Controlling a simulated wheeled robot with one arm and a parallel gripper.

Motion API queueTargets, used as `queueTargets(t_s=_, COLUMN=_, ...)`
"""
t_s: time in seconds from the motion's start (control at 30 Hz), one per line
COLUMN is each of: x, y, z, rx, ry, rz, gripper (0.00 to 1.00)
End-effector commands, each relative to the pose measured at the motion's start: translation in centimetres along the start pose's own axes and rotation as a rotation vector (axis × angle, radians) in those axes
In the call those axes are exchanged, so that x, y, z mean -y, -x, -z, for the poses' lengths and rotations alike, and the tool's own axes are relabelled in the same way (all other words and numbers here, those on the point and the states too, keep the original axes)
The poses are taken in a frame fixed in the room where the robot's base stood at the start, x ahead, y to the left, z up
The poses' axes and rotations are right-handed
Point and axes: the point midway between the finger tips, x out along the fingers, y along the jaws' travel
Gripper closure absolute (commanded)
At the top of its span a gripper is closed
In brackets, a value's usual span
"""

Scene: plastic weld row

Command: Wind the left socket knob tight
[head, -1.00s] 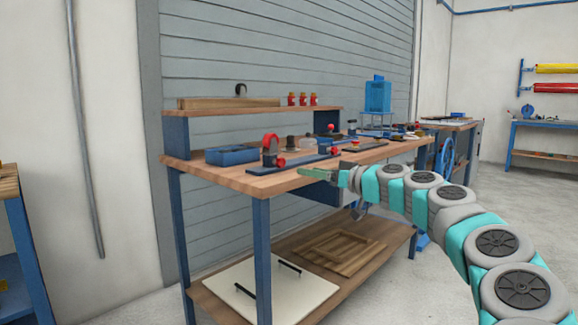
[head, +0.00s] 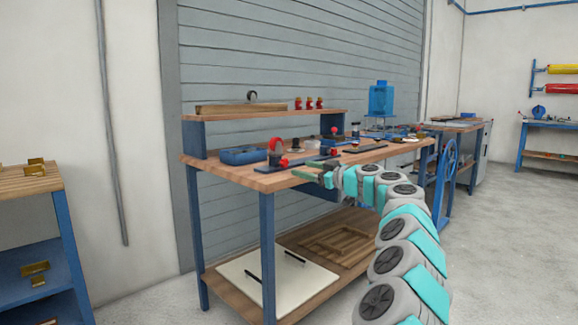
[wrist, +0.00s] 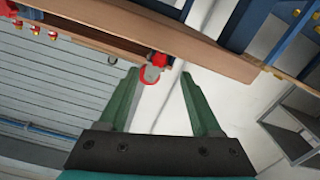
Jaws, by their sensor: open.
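Two red-and-dark fixtures stand on the bench top in the head view. The left one (head: 276,146) has a small red knob (head: 284,162) low at its side. The right one also has a small red knob (head: 334,152). My gripper (head: 308,172) is at the bench's front edge, to the right of the left fixture and apart from it. In the wrist view my gripper (wrist: 160,73) is open and empty. A round red part (wrist: 150,74) shows beyond its fingertips; I cannot tell which fixture it belongs to.
The wooden workbench (head: 235,175) carries a blue tray (head: 243,155) at its left end. A raised shelf (head: 225,116) behind holds several small red items (head: 309,103). A lower shelf holds a white panel (head: 300,290). Another shelf unit (head: 30,183) stands at the left.

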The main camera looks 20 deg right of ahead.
Motion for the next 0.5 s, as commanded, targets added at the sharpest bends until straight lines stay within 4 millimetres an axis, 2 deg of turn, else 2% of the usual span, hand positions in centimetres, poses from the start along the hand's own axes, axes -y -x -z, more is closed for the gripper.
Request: queueTargets(t_s=0.5, x=-0.1, y=-5.1, z=-0.1, rx=0.004, ry=0.000, rz=-0.001, gripper=0.34)
